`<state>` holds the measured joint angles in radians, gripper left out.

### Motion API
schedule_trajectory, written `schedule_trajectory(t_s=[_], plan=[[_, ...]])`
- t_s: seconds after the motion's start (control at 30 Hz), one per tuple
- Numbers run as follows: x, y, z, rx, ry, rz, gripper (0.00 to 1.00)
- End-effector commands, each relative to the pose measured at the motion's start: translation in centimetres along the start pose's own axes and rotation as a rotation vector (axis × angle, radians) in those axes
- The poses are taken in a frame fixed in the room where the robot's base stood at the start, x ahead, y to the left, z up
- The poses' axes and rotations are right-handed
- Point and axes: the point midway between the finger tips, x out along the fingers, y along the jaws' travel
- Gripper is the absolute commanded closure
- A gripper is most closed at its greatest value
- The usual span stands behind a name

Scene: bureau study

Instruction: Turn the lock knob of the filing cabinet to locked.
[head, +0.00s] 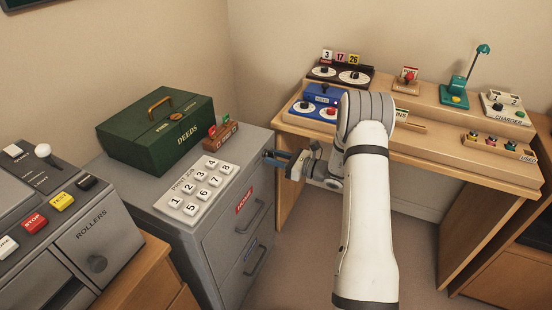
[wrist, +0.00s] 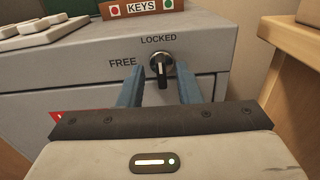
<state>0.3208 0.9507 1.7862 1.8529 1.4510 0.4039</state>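The grey filing cabinet (head: 215,229) stands left of my arm; its front also shows in the wrist view (wrist: 60,75). The lock knob (wrist: 160,67) is a black grip on a round metal base, high on the front. LOCKED is printed above it and FREE to its left. The grip stands about upright, in line with LOCKED. My gripper (wrist: 158,82) is open, one blue finger on each side of the knob, with a visible gap to both. In the head view my gripper (head: 275,158) is at the cabinet's upper front edge, and the knob is hidden there.
On the cabinet stand a green deeds box (head: 157,131), a keys rack (head: 221,135) and a numbered button panel (head: 203,183). A wooden desk (head: 440,150) with several devices stands right of my gripper. A grey roller machine (head: 95,235) is at left.

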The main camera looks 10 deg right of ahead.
Motion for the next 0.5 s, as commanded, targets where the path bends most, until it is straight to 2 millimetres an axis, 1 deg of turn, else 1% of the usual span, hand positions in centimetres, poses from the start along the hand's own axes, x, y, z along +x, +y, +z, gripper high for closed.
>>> schedule_trajectory(t_s=[0.07,0.3,0.4,0.5], plan=[[-0.9,-0.1,0.1,0.0,0.0,-0.003,0.69],[-5.0,0.0,0.0,0.002,0.0,-0.004,0.69],[-6.4,0.1,0.0,0.002,0.002,-0.003,0.69],[-7.3,0.1,-0.1,0.002,0.001,-0.001,0.69]])
